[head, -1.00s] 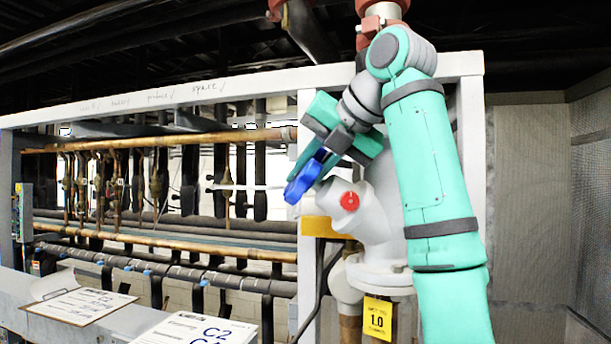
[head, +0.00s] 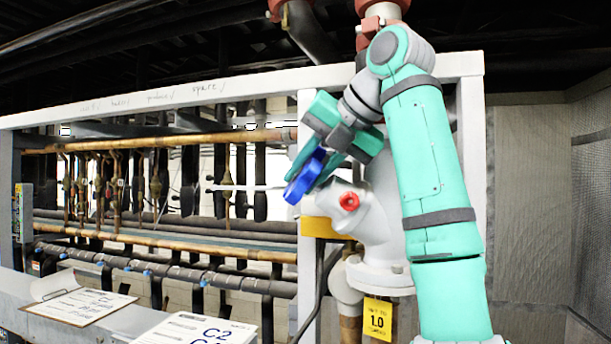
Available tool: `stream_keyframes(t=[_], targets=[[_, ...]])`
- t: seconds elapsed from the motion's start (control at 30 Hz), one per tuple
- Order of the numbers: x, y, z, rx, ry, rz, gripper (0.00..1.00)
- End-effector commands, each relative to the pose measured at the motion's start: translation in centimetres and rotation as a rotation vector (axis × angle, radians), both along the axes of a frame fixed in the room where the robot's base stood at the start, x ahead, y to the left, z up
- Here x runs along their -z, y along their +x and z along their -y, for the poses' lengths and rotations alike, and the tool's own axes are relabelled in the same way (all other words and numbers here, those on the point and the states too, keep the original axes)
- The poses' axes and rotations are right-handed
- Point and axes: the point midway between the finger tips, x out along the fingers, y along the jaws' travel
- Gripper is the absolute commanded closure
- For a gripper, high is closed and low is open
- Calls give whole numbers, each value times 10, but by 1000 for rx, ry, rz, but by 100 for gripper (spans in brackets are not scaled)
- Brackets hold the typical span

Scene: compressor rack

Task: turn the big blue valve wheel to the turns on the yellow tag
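The blue valve wheel (head: 303,178) shows edge-on in the head view, in front of the white valve body (head: 362,222), and is partly covered by my gripper. My gripper (head: 322,165) is at the wheel from above and right, its teal fingers on either side of the wheel's rim. Whether the fingers press on the rim cannot be made out. The yellow tag (head: 377,317) hangs below the valve's flange and reads 1.0; its smaller print is too small to read surely.
A small red knob (head: 349,201) sits on the valve body close below my gripper. A white frame post (head: 307,270) stands left of the valve. A clipboard (head: 80,304) and a card marked C2 (head: 195,330) lie on the ledge at lower left. Copper pipes run behind.

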Motion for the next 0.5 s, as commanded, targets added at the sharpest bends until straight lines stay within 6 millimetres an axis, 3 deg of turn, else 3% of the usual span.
stream_keyframes(t=[0.17, 0.5], targets=[[-6, -5, 5, 1, 0, 1, 75], [-38, -35, 31, 3, -2, 0, 75]])
